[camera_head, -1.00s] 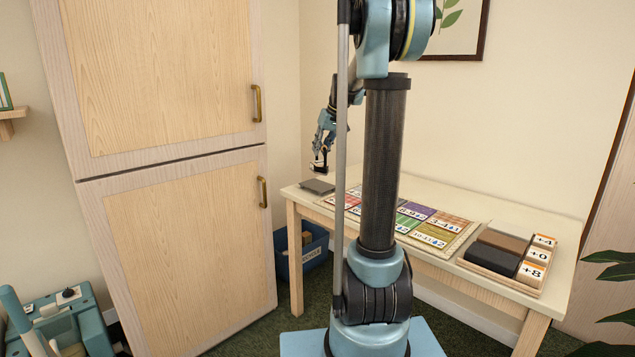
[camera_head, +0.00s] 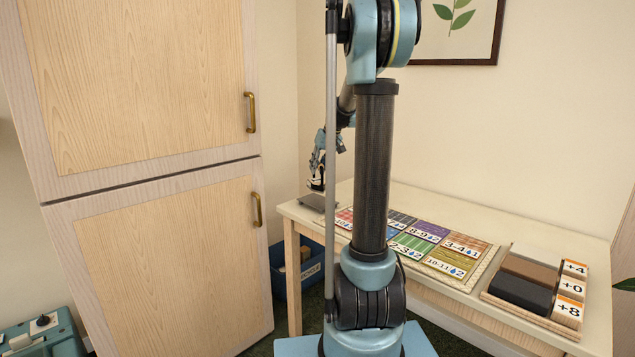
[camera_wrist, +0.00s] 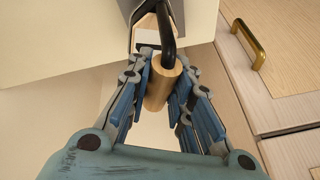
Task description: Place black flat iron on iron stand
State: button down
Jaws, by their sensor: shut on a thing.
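The black flat iron shows in the wrist view as a black curved handle bar (camera_wrist: 166,32) with a round wooden grip (camera_wrist: 160,82). My gripper (camera_wrist: 158,88) is shut around this wooden grip. In the head view my gripper (camera_head: 317,170) is small, at the left end of the table, with the dark iron (camera_head: 316,186) under it. A flat grey plate, apparently the iron stand (camera_head: 319,203), lies on the table's left end. The iron is just above or on it; I cannot tell whether they touch. The iron's sole is mostly hidden.
The wooden table (camera_head: 420,268) carries a mat of coloured number cards (camera_head: 427,240) and a tray (camera_head: 505,305) of blocks at right. A tall wooden cabinet (camera_head: 150,240) stands close at left. A blue bin (camera_head: 298,272) sits under the table.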

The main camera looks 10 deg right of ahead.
aim_at(316, 181)
jog(key=shift+a+f, duration=0.1)
jog(key=shift+f, duration=2.2)
jog(key=c, duration=1.4)
grip_release()
jog(key=shift+f, duration=0.1)
jog(key=shift+c, duration=0.2)
jog(key=v, duration=1.2)
jog(key=shift+s, duration=0.15)
